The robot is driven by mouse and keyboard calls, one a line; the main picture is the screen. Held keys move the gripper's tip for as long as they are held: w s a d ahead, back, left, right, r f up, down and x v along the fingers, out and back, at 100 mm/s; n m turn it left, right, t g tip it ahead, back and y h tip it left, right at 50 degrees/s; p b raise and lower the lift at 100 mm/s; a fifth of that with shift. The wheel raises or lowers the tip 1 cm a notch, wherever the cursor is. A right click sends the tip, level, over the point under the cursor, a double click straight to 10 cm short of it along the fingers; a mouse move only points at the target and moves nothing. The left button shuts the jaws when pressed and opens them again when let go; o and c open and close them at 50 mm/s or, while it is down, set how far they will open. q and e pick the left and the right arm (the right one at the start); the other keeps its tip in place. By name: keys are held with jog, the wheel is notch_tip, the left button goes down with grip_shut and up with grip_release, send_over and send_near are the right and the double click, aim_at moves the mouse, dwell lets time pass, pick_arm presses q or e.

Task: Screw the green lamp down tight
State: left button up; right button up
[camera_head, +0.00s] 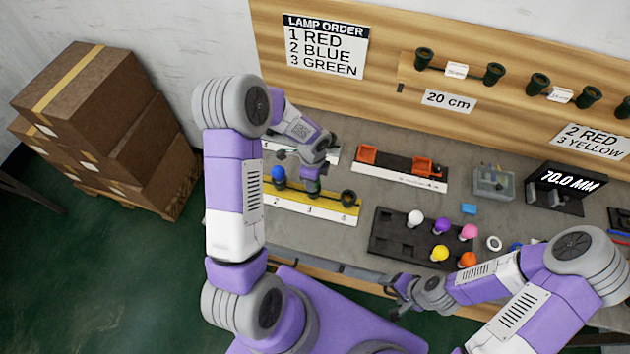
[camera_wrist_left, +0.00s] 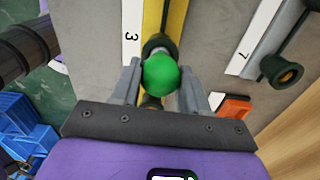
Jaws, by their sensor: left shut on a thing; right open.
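The green lamp (camera_wrist_left: 161,74) is between the two fingers of my left gripper (camera_wrist_left: 162,88) in the left wrist view. It is over a dark socket by the label 3 on the yellow rack (camera_wrist_left: 177,22). Whether it is seated fully is hidden. In the head view my left gripper (camera_head: 309,170) reaches down over the yellow rack (camera_head: 305,207) and mostly covers the lamp. A blue lamp (camera_head: 278,173) stands in the rack to the left, and a dark empty socket (camera_head: 348,197) is at the right end. My right gripper (camera_head: 398,292) is open and empty near the table's front edge.
A black tray (camera_head: 385,240) holds white, purple, pink, yellow and orange lamps. Behind the yellow rack is a white-fronted rack (camera_head: 400,178) with orange parts. A clear box (camera_head: 493,182) and a display reading 70.0 MM (camera_head: 568,181) stand at the right. A sign (camera_head: 325,46) lists red, blue, green.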

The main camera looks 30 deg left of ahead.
pick_arm(q)
jog(key=m+p, duration=0.1)
jog(key=m, duration=0.1)
jog(key=shift+r+m, duration=0.1)
jog(key=shift+m, duration=0.2)
jog(key=shift+m+p, duration=0.5)
jog(key=shift+m, duration=0.5)
jog(key=o, duration=1)
